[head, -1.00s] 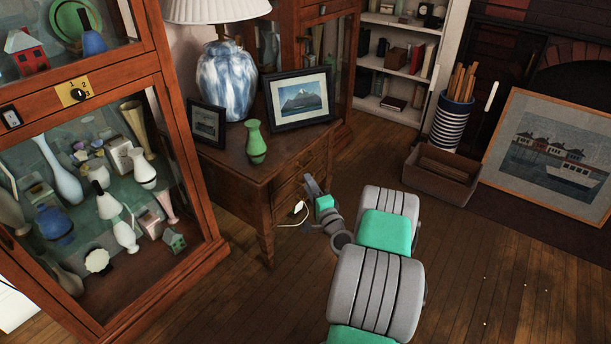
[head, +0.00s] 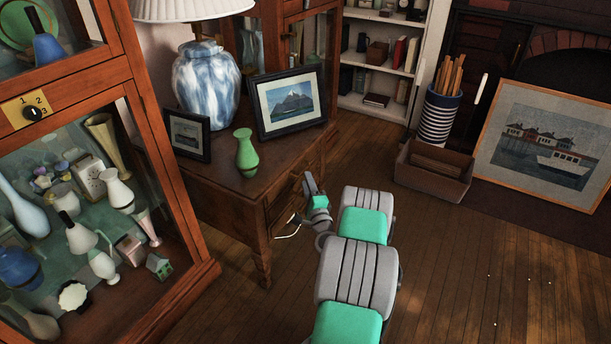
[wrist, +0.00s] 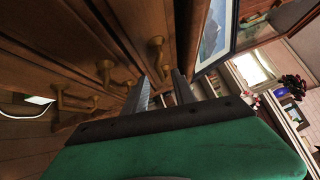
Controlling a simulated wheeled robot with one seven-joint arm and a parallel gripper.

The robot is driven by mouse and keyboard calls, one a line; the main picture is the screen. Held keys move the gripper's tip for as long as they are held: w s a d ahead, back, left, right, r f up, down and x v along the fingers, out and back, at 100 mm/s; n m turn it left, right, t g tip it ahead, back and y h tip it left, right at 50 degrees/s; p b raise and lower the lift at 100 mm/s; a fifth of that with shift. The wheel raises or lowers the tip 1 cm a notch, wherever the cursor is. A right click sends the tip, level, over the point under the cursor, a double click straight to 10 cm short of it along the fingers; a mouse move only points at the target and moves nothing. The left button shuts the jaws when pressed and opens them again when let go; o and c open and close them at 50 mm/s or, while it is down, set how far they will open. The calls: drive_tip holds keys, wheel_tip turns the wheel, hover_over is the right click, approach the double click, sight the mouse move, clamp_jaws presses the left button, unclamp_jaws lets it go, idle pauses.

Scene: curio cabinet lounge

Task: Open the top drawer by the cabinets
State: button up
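A wooden table with drawers (head: 225,200) stands by the glass cabinets, its drawer fronts turned to the right in the head view. My gripper (head: 310,183) is in front of those drawers, near the upper part of the front, and hides some of it. In the wrist view, the two fingers of my gripper (wrist: 160,85) are apart with nothing held between them. The drawers look shut.
On the tabletop stand a blue-white lamp (head: 207,88), a green vase (head: 246,152) and two framed pictures (head: 289,102). A glass cabinet (head: 170,180) stands left. A brown box (head: 433,170) is on the floor at right. Floor between is open.

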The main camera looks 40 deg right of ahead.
drive_tip(key=x, duration=0.3)
drive_tip(key=shift+w+d, duration=0.15)
drive_tip(key=shift+c, duration=0.2)
clamp_jaws()
idle(1.1)
